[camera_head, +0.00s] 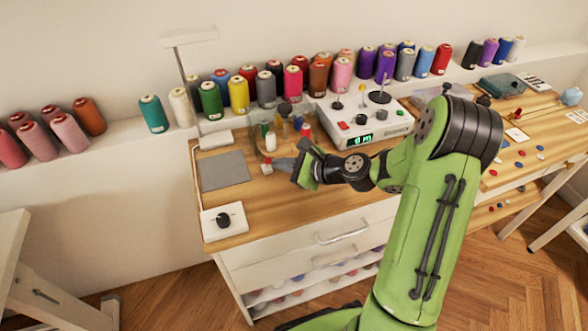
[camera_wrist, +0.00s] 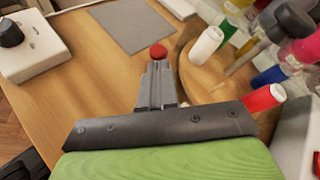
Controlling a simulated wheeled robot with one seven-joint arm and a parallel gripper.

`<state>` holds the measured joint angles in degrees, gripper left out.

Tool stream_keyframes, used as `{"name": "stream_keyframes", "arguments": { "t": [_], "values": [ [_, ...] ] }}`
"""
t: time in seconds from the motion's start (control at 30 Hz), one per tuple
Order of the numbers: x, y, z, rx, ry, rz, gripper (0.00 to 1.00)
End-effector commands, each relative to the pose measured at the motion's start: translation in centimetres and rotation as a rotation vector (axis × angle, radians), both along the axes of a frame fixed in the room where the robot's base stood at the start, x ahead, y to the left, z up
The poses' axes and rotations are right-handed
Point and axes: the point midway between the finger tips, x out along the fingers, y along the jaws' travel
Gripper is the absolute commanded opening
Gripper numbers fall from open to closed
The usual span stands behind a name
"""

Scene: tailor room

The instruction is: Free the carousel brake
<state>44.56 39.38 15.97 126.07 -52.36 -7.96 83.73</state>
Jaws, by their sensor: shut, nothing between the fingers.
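The carousel is a round wooden turntable (camera_wrist: 206,82) bearing several small bottles and tubes; in the head view its bottles (camera_head: 283,112) stand at the back of the table. A small red knob (camera_wrist: 158,52), perhaps the brake, is beside the carousel's left edge. My gripper (camera_wrist: 157,68) is shut and empty, its tips pointing at the red knob and close to it. Whether they touch cannot be told. In the head view my gripper (camera_head: 273,163) is low over the table in front of the carousel; the knob's lower part is hidden behind the fingers in the wrist view.
A white box with a black dial (camera_head: 222,220) is at the table's front left, and a grey mat (camera_head: 224,171) lies behind it. A white control unit (camera_head: 355,123) stands right of the carousel. Thread spools (camera_head: 239,94) line the back ledge. Bare wood lies left of my gripper.

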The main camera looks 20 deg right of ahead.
Motion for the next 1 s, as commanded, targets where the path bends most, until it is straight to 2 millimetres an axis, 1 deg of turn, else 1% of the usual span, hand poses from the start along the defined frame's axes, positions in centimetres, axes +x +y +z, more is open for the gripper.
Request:
{"name": "stream_keyframes", "arguments": {
  "t": [0.37,0.53,1.0],
  "values": [
    [0.01,-0.03,0.18,0.000,0.007,0.000,0.00],
    [0.18,-0.05,0.62,-0.001,0.040,0.000,0.00],
    [0.46,-0.04,0.74,0.000,0.103,0.001,0.00]
  ]
}}
